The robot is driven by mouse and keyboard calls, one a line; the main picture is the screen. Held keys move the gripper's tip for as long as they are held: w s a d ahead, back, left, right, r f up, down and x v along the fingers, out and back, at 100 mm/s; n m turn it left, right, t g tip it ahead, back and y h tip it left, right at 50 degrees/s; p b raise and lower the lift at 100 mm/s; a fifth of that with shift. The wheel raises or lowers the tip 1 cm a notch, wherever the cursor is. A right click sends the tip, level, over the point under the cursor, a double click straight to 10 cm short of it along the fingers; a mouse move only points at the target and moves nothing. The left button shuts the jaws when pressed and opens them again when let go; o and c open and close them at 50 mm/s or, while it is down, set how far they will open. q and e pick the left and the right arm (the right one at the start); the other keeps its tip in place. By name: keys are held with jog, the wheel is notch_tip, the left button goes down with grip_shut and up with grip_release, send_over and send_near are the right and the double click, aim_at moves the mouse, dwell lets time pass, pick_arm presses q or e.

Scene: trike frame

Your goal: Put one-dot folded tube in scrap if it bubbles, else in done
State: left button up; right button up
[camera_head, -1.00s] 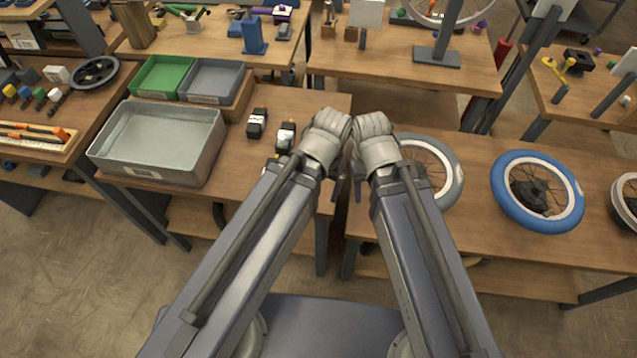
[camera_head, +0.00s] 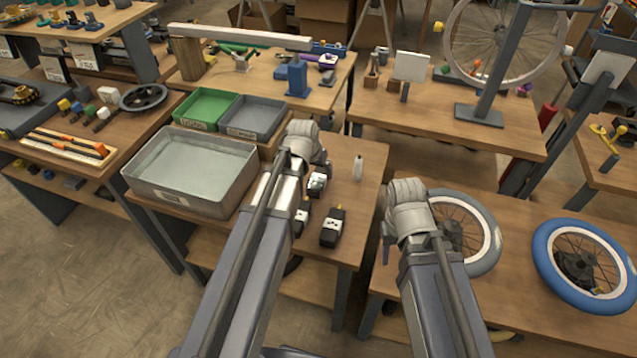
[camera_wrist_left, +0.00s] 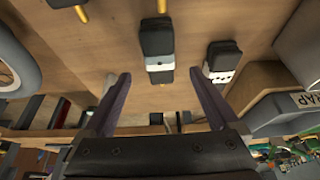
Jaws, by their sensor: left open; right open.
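Several black folded tubes with white bands lie on the middle table. In the head view one (camera_head: 333,227) is at the front, one (camera_head: 302,218) is partly behind my left arm, and one (camera_head: 317,184) is by the gripper. My left gripper (camera_head: 312,160) is open above them. In the left wrist view its fingers (camera_wrist_left: 160,73) are apart, with a folded tube (camera_wrist_left: 157,38) showing between them; its dots are unclear. Another tube (camera_wrist_left: 222,58) beside it shows several dots. My right gripper (camera_head: 388,243) is open and empty by the right table; its tips are mostly hidden.
A metal tub (camera_head: 190,170) of water stands left. Behind it are a green tray (camera_head: 205,107) and a grey tray (camera_head: 252,116); a label ending "RAP" shows in the wrist view. A white bottle (camera_head: 358,167) stands right. Wheels (camera_head: 585,262) lie on the right table.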

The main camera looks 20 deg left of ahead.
aim_at(318, 177)
pick_arm(q)
jog(key=shift+b+x, duration=2.95)
jog(key=shift+x, duration=0.65)
jog(key=shift+f, duration=0.2)
jog(key=shift+w, duration=0.1)
grip_shut()
